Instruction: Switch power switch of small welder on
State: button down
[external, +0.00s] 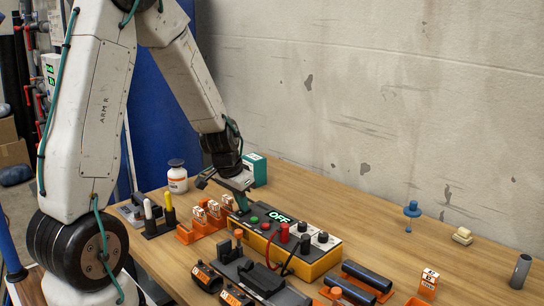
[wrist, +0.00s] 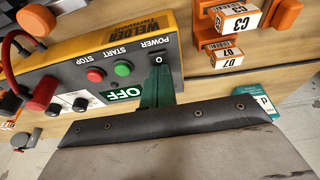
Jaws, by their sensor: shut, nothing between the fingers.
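The small welder (external: 318,257) is a yellow box with a dark sloped top panel, standing on the wooden table. It also shows at the upper left of the wrist view (wrist: 95,42). Its display (wrist: 123,94) reads OFF in green. The power switch (wrist: 158,60), a small white-marked piece under the word POWER, sits beside the green start button (wrist: 123,68) and the red stop button (wrist: 96,75). My gripper (external: 241,204) is shut and empty, its green fingertips (wrist: 157,82) at the panel's end, right by the power switch. Whether they touch it I cannot tell.
Orange holders with white labelled blocks (wrist: 235,20) stand close beside the welder's power end. Red and black plugs with cables (wrist: 42,93) rise from its panel. Dark pipes (external: 366,276) lie in front. A teal box (external: 257,170) stands behind my gripper. The table's back right is mostly clear.

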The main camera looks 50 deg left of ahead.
jog(key=shift+s, duration=0.35)
jog(key=shift+r, duration=0.15)
jog(key=v, duration=1.3)
jog(key=shift+r, duration=0.3)
jog(key=shift+w+a+r+t, duration=0.2)
jog(key=shift+w+t, duration=0.1)
jog(key=shift+w, duration=0.3)
